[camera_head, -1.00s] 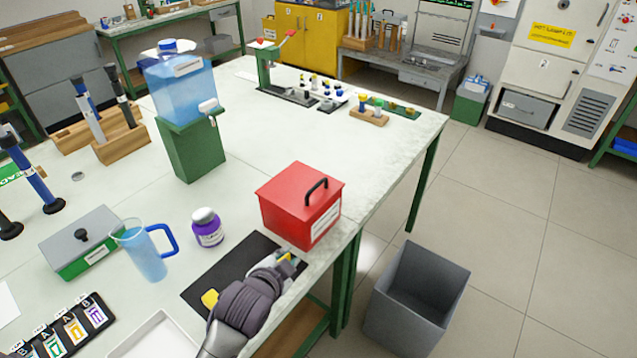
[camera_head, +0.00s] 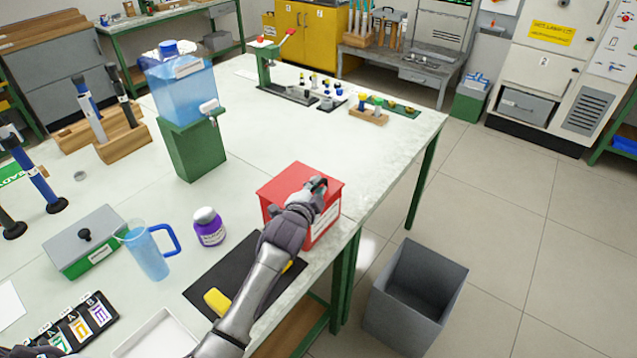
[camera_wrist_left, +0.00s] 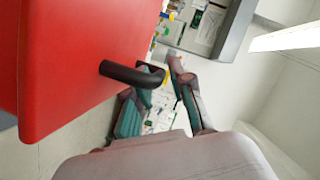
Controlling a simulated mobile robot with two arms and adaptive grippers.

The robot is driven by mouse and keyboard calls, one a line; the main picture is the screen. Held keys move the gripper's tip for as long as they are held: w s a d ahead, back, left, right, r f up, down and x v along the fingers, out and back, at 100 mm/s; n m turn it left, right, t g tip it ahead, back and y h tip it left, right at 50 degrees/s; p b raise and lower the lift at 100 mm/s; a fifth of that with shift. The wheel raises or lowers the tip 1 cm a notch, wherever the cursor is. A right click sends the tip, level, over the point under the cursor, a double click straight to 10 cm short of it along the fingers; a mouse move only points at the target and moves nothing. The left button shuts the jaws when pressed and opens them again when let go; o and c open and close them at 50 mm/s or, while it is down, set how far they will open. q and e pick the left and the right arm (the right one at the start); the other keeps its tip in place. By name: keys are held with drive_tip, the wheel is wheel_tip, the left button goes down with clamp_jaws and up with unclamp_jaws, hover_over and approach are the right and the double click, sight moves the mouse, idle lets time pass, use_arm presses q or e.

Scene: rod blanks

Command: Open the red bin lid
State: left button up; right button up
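The red bin (camera_head: 325,226) stands near the table's right edge. Its red lid (camera_head: 282,188) is closed and has a black handle on top. My left gripper (camera_head: 316,187) is at the handle, and my arm covers part of the bin's front. In the left wrist view, the red lid (camera_wrist_left: 80,35) fills the upper left and the black handle (camera_wrist_left: 128,73) sticks out from it. The handle's outer end reaches the gap between the two fingers of my left gripper (camera_wrist_left: 158,95), which stand apart. I cannot tell whether a finger touches it. My right gripper is not in view.
A purple jar (camera_head: 209,229), blue pitcher (camera_head: 148,251) and green box (camera_head: 84,247) stand left of the bin. A dark mat (camera_head: 205,285) with a yellow item (camera_head: 217,301) lies in front. A grey open bin (camera_head: 415,300) is on the floor at right.

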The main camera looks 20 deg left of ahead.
use_arm(q)
drive_tip(key=shift+x, duration=0.85)
clamp_jaws()
